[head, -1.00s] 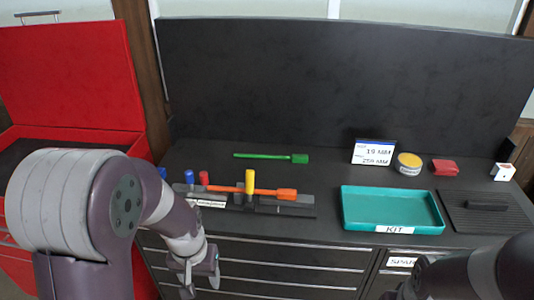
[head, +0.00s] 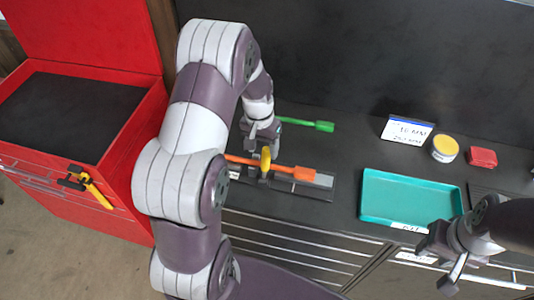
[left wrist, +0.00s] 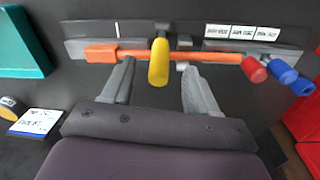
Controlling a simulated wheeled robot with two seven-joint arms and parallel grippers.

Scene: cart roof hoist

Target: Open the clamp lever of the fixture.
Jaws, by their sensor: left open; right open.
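The fixture (head: 325,181) is a dark grey rail on the bench, also in the left wrist view (left wrist: 85,48). Its clamp lever, a yellow handle (head: 265,159), stands up at the middle; it shows in the left wrist view (left wrist: 159,64). An orange tool (head: 285,170) lies along the fixture, passing behind the lever in the left wrist view (left wrist: 215,57). My left gripper (head: 262,135) is open, its fingers on either side of the lever in the left wrist view (left wrist: 158,72); I see no contact. My right gripper (head: 446,258) is open and empty at the lower right.
A red knob (left wrist: 254,70) and a blue knob (left wrist: 283,73) are near one tool end. A green tool (head: 310,124) lies behind the fixture. A teal tray (head: 410,183), a label card (head: 407,130), a yellow-topped tin (head: 445,148) and a red block (head: 482,157) are to the right.

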